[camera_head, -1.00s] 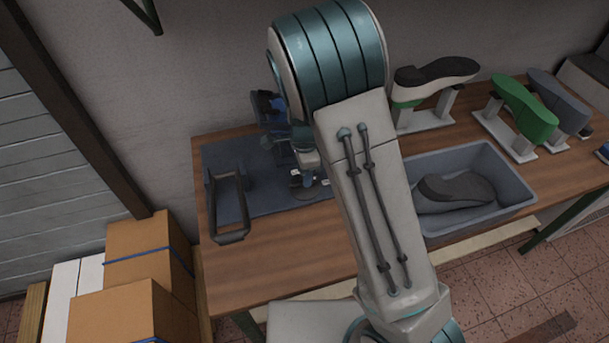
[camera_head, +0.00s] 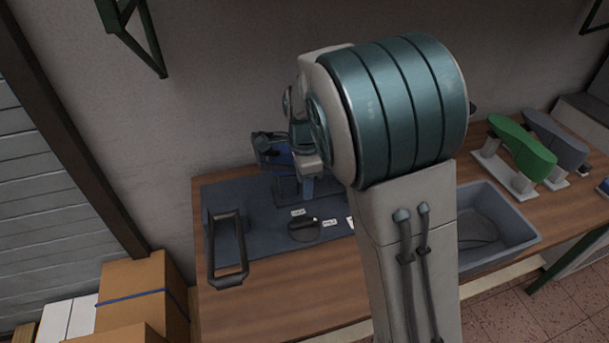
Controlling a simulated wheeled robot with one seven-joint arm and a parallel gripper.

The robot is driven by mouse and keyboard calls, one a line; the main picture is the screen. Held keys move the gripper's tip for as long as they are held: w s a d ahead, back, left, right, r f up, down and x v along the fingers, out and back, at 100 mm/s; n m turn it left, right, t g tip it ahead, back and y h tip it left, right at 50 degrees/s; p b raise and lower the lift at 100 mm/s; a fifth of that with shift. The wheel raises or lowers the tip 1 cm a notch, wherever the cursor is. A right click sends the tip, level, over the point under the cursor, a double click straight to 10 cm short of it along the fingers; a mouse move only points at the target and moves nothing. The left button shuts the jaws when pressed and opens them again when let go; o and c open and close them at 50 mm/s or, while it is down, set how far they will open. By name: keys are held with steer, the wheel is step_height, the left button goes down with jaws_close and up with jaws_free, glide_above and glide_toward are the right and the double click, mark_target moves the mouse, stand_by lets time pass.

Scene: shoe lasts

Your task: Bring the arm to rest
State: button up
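My arm rises in front of the bench, its large teal joint hiding the middle. My gripper (camera_head: 308,186) shows only partly, to the left of that joint, pointing down above the dark mat (camera_head: 225,195). Its fingers are small and partly covered, so I cannot tell whether they are open or shut, and I see nothing clearly held. A dark blue device (camera_head: 270,150) stands behind it at the back of the mat.
A dark handle-like frame (camera_head: 227,250) stands at the mat's left. A round dark disc (camera_head: 304,230) and small white labels lie on the mat. The grey bin (camera_head: 520,238) and the green shoe last (camera_head: 522,148) are on the right. Cardboard boxes (camera_head: 135,295) stand lower left.

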steer(key=s+d+r+n+t, duration=0.1)
steer(key=s+d+r+n, duration=0.3)
steer(key=s+d+n, duration=0.3)
steer(key=s+d+r+n+t, duration=0.2)
steer(key=s+d+r+n, duration=0.2)
steer(key=s, duration=0.9)
steer(key=d+n, duration=0.3)
steer(key=n, duration=0.1)
steer(key=shift+s+r, duration=0.3)
steer(key=shift+r, duration=0.1)
